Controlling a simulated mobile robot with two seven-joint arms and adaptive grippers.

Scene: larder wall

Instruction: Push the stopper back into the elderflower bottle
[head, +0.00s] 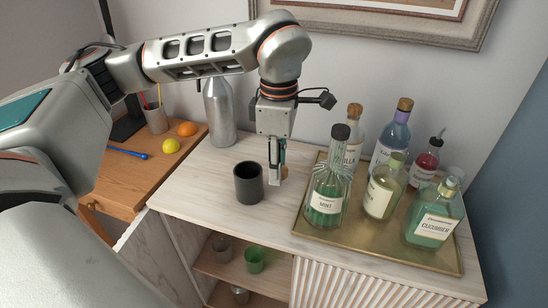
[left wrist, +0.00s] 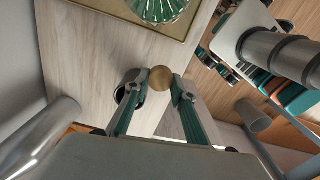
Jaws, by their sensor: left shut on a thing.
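My left gripper (head: 277,178) points down above the pale worktop, just right of a dark cup. It is shut on a small round cork stopper (left wrist: 160,78), which shows between the fingertips in the left wrist view. A squat bottle with pale yellow-green contents (head: 381,194) stands upright on the brass tray; its label is too small to read, and it may be the elderflower bottle. Its pale green neck shows no cork that I can make out. The gripper is left of the tray, apart from the bottles. My right gripper is not in view.
The brass tray (head: 338,238) holds several other bottles: mint (head: 325,203) at its front left, cucumber (head: 432,222) at the right, and taller ones behind. The dark cup (head: 248,184) and a grey metal bottle (head: 220,112) stand left. Worktop is clear between cup and tray.

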